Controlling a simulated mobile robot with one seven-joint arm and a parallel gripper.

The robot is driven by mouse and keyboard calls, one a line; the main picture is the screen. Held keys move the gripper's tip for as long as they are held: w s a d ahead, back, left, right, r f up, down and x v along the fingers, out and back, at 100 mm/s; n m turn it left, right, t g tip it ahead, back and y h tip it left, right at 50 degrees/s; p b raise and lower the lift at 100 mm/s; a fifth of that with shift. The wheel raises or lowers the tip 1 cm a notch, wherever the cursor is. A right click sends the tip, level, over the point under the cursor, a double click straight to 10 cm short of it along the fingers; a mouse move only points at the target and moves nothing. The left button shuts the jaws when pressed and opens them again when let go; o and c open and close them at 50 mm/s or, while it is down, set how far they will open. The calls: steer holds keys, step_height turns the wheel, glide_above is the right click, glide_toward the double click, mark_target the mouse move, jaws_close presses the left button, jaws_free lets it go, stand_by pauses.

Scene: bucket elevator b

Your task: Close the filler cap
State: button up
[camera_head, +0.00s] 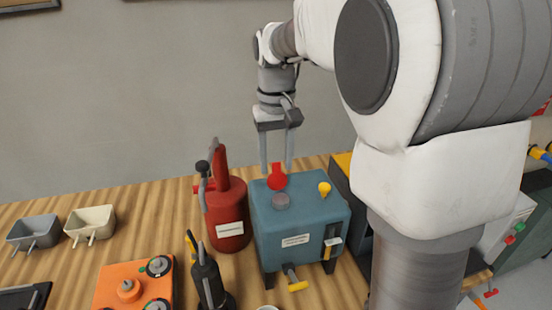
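A blue tank (300,235) with a pale label stands on the wooden bench. On its top, a round grey filler opening (281,201) shows. The red filler cap (277,179) stands raised at the rear edge of this opening, so it looks open. My gripper (277,170) points down from above, its two long fingers spread apart. The fingertips are beside or just behind the upper part of the red cap. I cannot tell whether they touch it.
A yellow knob (324,189) sits on the tank's top right. A yellow-handled valve (296,284) sticks out in front. A red can (225,205) stands close on the left. A black pump-like tool (208,283) and an orange control box (132,288) are in front left.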

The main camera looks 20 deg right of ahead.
jaws_close()
steer(key=shift+b, duration=0.3)
